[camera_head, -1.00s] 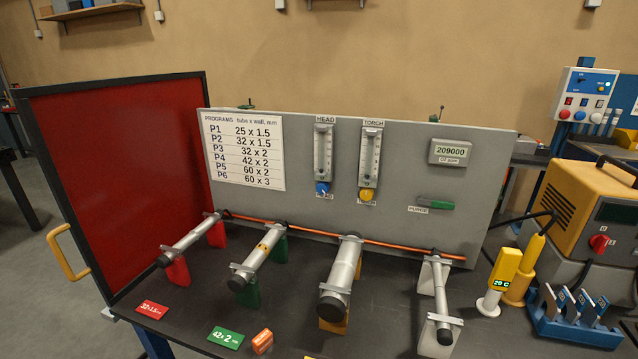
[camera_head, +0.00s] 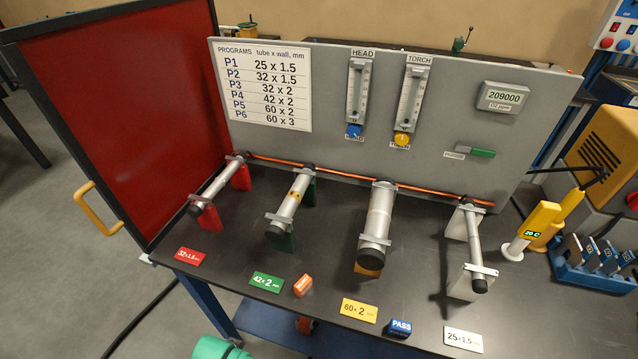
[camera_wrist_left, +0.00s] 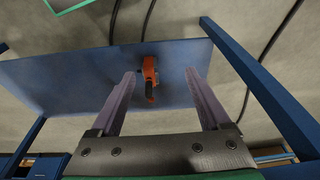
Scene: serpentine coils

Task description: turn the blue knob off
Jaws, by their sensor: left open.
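The blue knob (camera_head: 354,131) sits at the foot of the flowmeter marked HEAD (camera_head: 359,92) on the upright grey panel (camera_head: 450,120). A yellow knob (camera_head: 402,138) sits to its right under the TORCH flowmeter (camera_head: 411,95). The pointer of the blue knob is too small to read. My left gripper (camera_wrist_left: 161,92) shows in the left wrist view with its two fingers apart and nothing between them. It is above the blue lower shelf (camera_wrist_left: 60,80), away from the knob. Neither gripper is clearly seen in the head view.
Several metal tubes on coloured stands, such as the yellow-stand tube (camera_head: 376,225), stand in front of the panel. Size cards and a blue PASS block (camera_head: 400,328) lie along the table's front edge. A red screen (camera_head: 125,110) closes the left side. An orange tool (camera_wrist_left: 150,78) lies on the lower shelf.

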